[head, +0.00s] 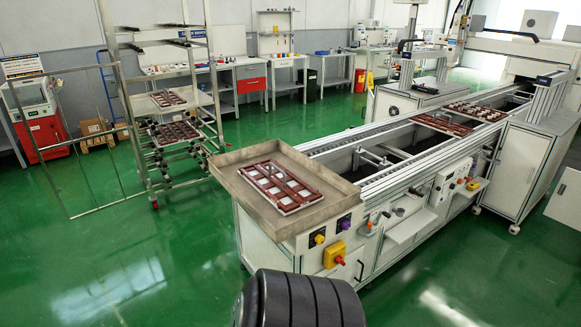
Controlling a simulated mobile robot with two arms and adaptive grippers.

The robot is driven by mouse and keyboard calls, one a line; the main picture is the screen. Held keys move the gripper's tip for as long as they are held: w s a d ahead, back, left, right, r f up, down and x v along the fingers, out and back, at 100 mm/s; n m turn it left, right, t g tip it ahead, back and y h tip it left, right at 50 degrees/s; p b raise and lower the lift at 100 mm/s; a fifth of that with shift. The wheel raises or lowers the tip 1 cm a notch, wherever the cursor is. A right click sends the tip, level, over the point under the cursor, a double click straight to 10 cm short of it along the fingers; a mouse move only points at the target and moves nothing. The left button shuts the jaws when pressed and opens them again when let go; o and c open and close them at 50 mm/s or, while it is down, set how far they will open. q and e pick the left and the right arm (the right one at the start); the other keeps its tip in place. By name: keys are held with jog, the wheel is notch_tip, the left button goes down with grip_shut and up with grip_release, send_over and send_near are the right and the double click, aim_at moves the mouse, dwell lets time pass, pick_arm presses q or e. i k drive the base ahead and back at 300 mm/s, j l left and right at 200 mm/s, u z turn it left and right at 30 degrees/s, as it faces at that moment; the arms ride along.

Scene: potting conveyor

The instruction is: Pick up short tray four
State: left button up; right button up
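Several dark red trays are in the head view, and no label shows which one is short tray four. One red tray with pale squares (281,187) lies flat in a shallow grey metal pan (241,159) at the near end of the conveyor. Another red tray (167,99) lies on an upper shelf of the metal rack at left, and a red tray (175,133) lies on the shelf below. Further red trays, one nearer (441,124) and one farther (478,111), sit along the conveyor. Neither of my grippers is in view.
The conveyor (345,148) runs away to the upper right. The rack's wire-frame door (95,140) stands open at left. A yellow-and-red switch (334,256) sits on the conveyor's near end. Workbenches (237,82) line the back wall. Green floor (130,270) is clear at lower left.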

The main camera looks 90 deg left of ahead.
aim_at(288, 194)
jog(key=u, duration=2.9)
